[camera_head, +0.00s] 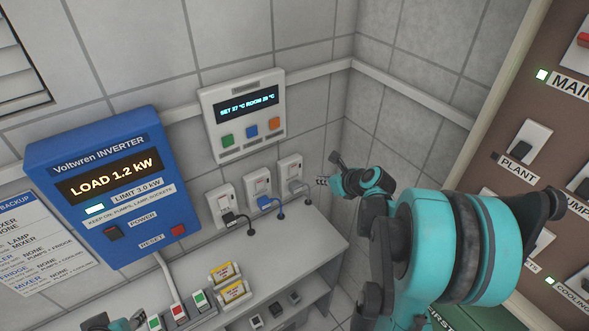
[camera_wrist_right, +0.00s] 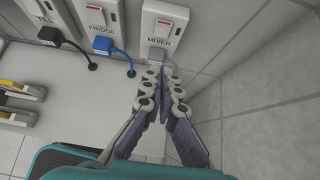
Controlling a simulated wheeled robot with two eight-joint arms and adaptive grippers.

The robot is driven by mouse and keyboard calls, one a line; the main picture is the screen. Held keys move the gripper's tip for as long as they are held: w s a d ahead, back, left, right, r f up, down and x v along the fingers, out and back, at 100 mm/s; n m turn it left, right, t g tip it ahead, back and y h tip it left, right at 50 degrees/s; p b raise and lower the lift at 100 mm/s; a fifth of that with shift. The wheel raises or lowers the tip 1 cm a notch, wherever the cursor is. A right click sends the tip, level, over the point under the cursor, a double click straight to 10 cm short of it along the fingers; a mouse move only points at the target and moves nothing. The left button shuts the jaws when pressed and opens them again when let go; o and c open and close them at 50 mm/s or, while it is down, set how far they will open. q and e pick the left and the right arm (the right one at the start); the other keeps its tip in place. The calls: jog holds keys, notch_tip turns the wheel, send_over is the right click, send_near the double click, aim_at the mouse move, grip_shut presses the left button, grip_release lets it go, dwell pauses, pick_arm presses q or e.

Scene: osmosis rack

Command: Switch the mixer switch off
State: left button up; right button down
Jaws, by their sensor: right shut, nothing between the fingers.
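The mixer socket (camera_head: 290,170) is the rightmost of three white wall sockets. In the head view the right gripper (camera_head: 324,182) is right of the socket. My left gripper (camera_head: 112,324) is only partly in view at the bottom left, so its jaws are unclear.
The fridge socket (camera_wrist_right: 98,14) with a blue plug is just left. A blue inverter (camera_head: 105,185) reads load 1.2 kW. A grey bench (camera_head: 290,240) runs below. A brown panel (camera_head: 510,75) with more switches stands at the right, and a side wall is close to my right gripper.

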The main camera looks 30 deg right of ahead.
jog(key=b, duration=0.2)
send_near(294, 170)
jog(key=x, duration=0.5)
jog(key=shift+s+f, duration=0.2)
jog(key=shift+f, duration=0.3)
jog(key=shift+w, duration=0.5)
jog(key=shift+r, duration=0.1)
